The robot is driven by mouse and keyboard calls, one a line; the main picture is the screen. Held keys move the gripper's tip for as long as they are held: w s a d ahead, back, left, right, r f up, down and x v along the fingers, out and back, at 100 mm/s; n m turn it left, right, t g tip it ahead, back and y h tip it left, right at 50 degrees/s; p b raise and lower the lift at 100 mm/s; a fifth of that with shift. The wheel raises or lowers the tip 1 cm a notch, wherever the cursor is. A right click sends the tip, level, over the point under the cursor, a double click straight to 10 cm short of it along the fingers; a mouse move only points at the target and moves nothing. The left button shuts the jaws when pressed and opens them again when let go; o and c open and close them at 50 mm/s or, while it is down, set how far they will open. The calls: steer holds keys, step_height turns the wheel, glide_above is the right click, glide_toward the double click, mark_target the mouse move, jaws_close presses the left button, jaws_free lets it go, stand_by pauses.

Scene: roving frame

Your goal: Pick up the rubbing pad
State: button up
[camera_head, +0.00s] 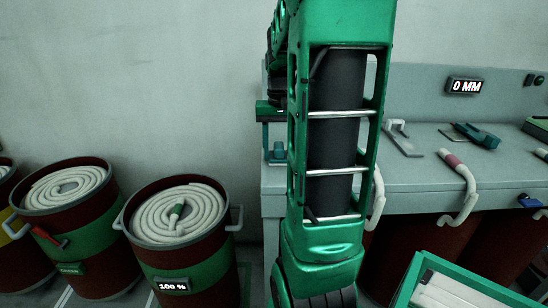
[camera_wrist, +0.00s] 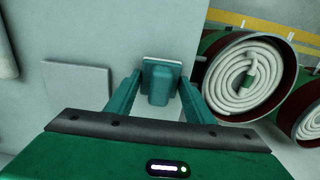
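A small teal block with a raised grip and a pale edge, which looks like the rubbing pad (camera_wrist: 160,85), lies between my fingers in the wrist view. In the head view a small teal block, seemingly the same pad (camera_head: 278,153), shows low at the left end of the grey bench, partly hidden by my arm. My gripper (camera_wrist: 160,77) is open, with one finger on each side of the pad. Gaps seem to show beside its grip; whether a fingertip touches it, I cannot tell. In the head view my gripper (camera_head: 276,135) points down over it.
The grey bench (camera_head: 420,175) carries a flat metal tool (camera_head: 402,138), another teal tool (camera_head: 477,135) and a bent white hose piece (camera_head: 458,170). Barrels of coiled white rope (camera_head: 178,215) stand left of the bench. A green-rimmed crate (camera_head: 480,282) is at the lower right.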

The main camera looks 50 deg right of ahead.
mark_target(279, 145)
steer(key=c, duration=0.5)
steer(key=shift+c, duration=0.2)
steer(key=shift+r, duration=0.1)
steer(key=shift+r, duration=0.55)
step_height(279, 145, up, 3)
steer(key=shift+f, duration=0.1)
steer(key=s+a+r, duration=0.4)
steer(key=a+r, duration=0.3)
steer(key=a, duration=0.4)
